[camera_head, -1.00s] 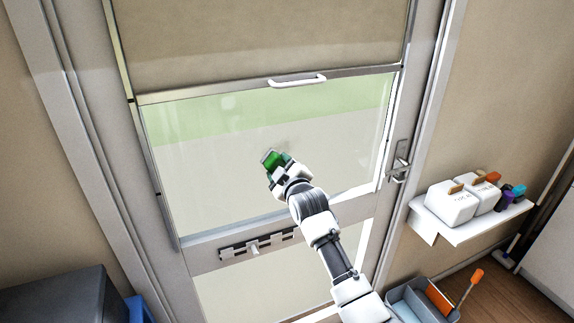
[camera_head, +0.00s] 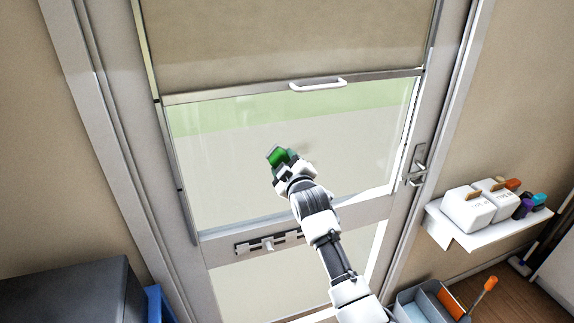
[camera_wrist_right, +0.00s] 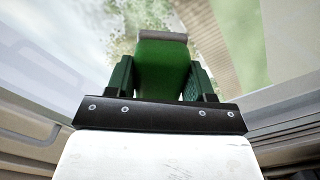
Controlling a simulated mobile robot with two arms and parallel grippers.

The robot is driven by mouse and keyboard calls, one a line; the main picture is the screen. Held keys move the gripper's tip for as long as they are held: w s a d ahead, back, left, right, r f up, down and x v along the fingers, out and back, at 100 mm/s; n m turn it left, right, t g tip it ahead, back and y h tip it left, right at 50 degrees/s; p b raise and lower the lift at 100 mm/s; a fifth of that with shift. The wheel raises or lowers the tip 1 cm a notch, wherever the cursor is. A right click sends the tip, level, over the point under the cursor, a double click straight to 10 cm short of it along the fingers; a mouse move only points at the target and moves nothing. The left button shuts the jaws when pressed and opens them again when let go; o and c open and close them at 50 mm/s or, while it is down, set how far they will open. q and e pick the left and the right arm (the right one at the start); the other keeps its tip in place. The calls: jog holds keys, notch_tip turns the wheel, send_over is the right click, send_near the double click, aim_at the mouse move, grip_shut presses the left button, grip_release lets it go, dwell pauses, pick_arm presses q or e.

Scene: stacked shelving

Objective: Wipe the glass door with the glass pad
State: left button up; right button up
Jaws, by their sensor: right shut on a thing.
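The glass door (camera_head: 225,165) is in front of me, its glass pane set in a grey frame below a beige blind. My right gripper (camera_head: 284,163) is in front of the lower middle of the pane. It is shut on the green glass pad (camera_head: 277,155), which also shows between the dark green fingers in the right wrist view (camera_wrist_right: 162,70). The pad's grey outer edge points away from the gripper toward the glass. I cannot tell if it touches the pane. My left gripper is not in view.
A white handle (camera_head: 318,84) is on the blind's bottom bar. A lever handle (camera_head: 416,165) is on the door's right side. A white shelf (camera_head: 460,240) with containers and bottles is at right, above a grey caddy (camera_head: 410,300). A dark box (camera_head: 70,290) stands at lower left.

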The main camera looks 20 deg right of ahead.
jog(key=shift+d+r+p, duration=0.1)
jog(key=shift+d+p, duration=0.3)
jog(key=shift+d, duration=1.45)
jog(key=shift+w+d+r, duration=0.1)
jog(key=shift+d, duration=1.05)
jog(key=shift+w+d, duration=0.1)
jog(key=shift+d, duration=2.5)
jog(key=shift+a, duration=0.1)
jog(key=shift+s+p, duration=0.5)
jog(key=shift+p, duration=0.3)
jog(key=shift+s+p, duration=1.5)
jog(key=shift+s, duration=1)
